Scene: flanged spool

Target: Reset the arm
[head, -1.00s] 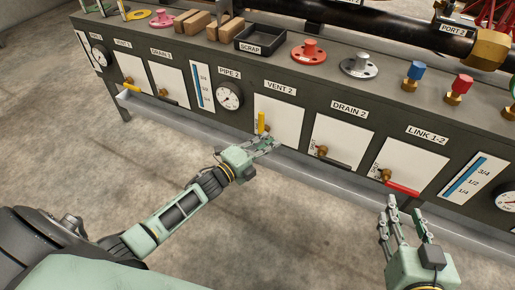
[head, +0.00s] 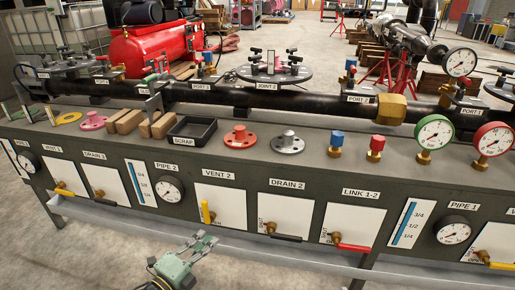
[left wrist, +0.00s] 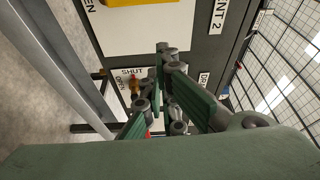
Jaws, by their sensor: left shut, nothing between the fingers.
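My left gripper (head: 204,243) is in the lower part of the head view, in front of the bench's front panel and below the VENT 2 plate (head: 222,190). It is shut and empty. In the left wrist view its green fingers (left wrist: 168,88) come together in front of the panel. The yellow VENT 2 lever (head: 206,212) points up, and the gripper is apart from it. The black DRAIN 2 lever (head: 286,237) and the red LINK 1-2 lever (head: 354,247) lie about level. My right gripper does not show in the head view.
The bench top holds a black SCRAP tray (head: 173,139), wooden blocks (head: 129,121), a red flange (head: 240,138), a grey flange (head: 287,143) and gauges (head: 434,132). A long black pipe (head: 210,95) runs behind them. A metal ledge (head: 262,243) runs along the panel's lower edge.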

